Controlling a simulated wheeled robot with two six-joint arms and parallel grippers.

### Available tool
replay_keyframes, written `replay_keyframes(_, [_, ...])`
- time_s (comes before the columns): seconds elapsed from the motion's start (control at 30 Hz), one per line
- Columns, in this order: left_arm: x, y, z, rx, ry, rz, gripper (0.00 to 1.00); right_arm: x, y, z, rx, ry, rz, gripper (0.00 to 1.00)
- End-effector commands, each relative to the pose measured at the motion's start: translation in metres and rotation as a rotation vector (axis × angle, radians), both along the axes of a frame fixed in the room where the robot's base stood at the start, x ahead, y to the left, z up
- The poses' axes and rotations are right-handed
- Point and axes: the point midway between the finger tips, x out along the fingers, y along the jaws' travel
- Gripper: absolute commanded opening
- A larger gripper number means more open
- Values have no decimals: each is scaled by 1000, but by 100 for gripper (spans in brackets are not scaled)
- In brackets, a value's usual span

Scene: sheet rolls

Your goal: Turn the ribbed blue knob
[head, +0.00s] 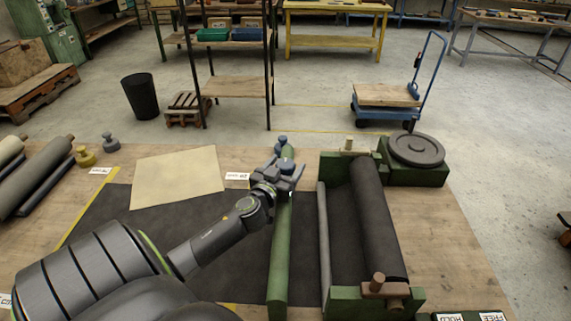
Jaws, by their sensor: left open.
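A small blue knob (282,141) shows at the far end of the long green bar (280,255) on the workbench. Its ribs are too small to make out. My left gripper (286,168) is open over the far part of the bar, just on the near side of the knob in the picture. I cannot tell whether it touches the bar or the knob. The gripper partly hides the bar below the knob. My right gripper is not in view.
Right of the bar, a green-ended frame holds a dark roller (376,215), with a grey disc (416,149) behind it. Grey rolls (38,175) and small weights (85,157) lie at far left.

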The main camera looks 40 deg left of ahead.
Motion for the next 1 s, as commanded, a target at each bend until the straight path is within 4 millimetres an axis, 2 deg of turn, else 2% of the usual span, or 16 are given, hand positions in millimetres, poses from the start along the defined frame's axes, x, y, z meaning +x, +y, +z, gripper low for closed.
replay_keyframes(0.33, [3, 0, 0, 0, -1, -1, 68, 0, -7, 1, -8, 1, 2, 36])
replay_keyframes(0.67, [2, 1, 0, 0, 0, -1, 26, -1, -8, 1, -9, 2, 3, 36])
replay_keyframes(1.0, [2, 2, -2, 4, 1, -60, 26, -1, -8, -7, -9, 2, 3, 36])
